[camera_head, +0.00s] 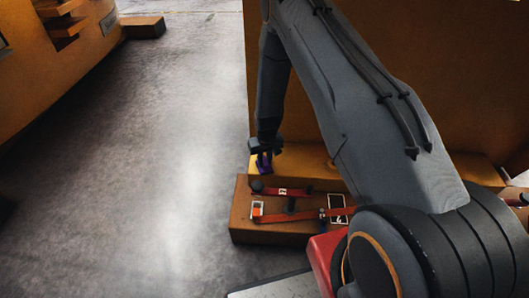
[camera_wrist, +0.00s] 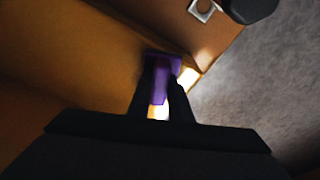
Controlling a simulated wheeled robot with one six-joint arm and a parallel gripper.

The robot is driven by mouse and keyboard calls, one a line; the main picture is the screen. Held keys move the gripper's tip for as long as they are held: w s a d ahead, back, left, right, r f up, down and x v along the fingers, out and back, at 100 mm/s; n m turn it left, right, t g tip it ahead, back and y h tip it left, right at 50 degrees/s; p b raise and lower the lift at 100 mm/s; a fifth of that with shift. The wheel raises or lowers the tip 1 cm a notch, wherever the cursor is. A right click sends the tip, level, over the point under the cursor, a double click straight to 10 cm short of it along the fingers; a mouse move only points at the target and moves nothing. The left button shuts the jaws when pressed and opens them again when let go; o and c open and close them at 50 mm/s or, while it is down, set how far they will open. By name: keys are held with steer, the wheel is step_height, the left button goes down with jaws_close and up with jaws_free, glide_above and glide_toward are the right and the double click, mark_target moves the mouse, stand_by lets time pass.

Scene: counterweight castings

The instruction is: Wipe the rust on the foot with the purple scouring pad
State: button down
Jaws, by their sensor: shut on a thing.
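My gripper (camera_head: 264,153) is shut on the purple scouring pad (camera_head: 264,164), beside the large orange casting. In the wrist view my gripper (camera_wrist: 161,92) has its dark fingers on both sides of the purple pad (camera_wrist: 160,68). The casting's foot (camera_head: 310,158) is the yellow-orange ledge low along the casting; the pad is at its left end. In the wrist view a bright yellow patch of it (camera_wrist: 189,77) shows beside the pad. I cannot tell whether the pad touches the foot. No rust can be made out clearly.
A brown block (camera_head: 245,228) stands in front of the foot, with red straps (camera_head: 285,215), a dark knob (camera_head: 257,186) and small fittings on top. The orange casting wall (camera_head: 480,90) rises behind my arm. Another orange casting (camera_head: 60,65) stands far left. Grey floor (camera_head: 150,180) between is clear.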

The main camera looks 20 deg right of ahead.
mark_target(264, 161)
steer(key=shift+s+a, duration=0.2)
steer(key=shift+s, duration=0.25)
step_height(264, 161, up, 3)
steer(key=shift+d+f+p, duration=0.15)
steer(key=shift+p, duration=0.5)
steer(key=shift+r+p, duration=0.45)
steer(key=shift+r, duration=0.25)
steer(key=shift+r+p, duration=1.2)
steer(key=shift+r, duration=0.85)
steer(key=shift+r, duration=0.1)
